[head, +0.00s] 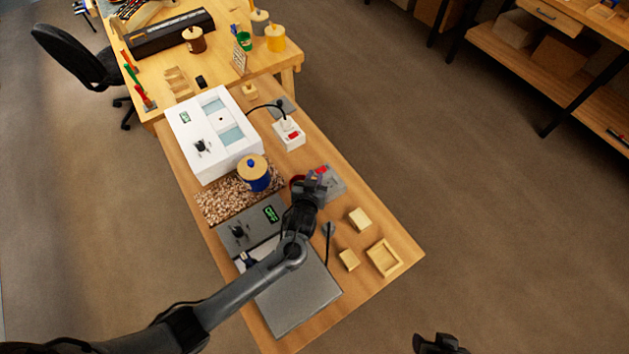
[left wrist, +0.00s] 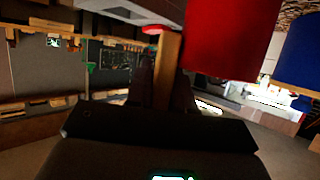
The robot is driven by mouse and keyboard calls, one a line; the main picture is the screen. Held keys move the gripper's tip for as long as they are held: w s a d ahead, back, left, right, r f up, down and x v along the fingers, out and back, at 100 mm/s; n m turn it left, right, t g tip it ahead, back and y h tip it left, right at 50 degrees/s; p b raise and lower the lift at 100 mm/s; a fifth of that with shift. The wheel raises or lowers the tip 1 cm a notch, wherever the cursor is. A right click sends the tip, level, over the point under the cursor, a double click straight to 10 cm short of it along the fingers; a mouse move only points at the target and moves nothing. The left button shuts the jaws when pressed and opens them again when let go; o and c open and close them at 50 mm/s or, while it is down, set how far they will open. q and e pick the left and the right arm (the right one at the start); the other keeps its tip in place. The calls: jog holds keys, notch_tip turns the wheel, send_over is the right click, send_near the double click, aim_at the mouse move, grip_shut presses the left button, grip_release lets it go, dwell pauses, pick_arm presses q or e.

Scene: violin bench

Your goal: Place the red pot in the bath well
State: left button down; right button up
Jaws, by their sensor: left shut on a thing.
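The red pot (left wrist: 232,38) fills the upper right of my left wrist view. My left gripper (head: 310,185) is shut on it, with a wooden part (left wrist: 168,70) of it between the fingers.
A blue pot with a wooden lid (head: 253,174) stands on a speckled mat (head: 215,203) between gripper and bath. A grey plate (head: 334,184) lies beside the gripper. Wooden blocks (head: 360,219) and a tray (head: 384,270) lie front right.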

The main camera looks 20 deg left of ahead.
pick_arm(q)
jog(key=shift+f, duration=0.9)
jog(key=shift+f, duration=0.2)
jog(key=c, duration=1)
grip_release()
jog(key=shift+r, duration=0.1)
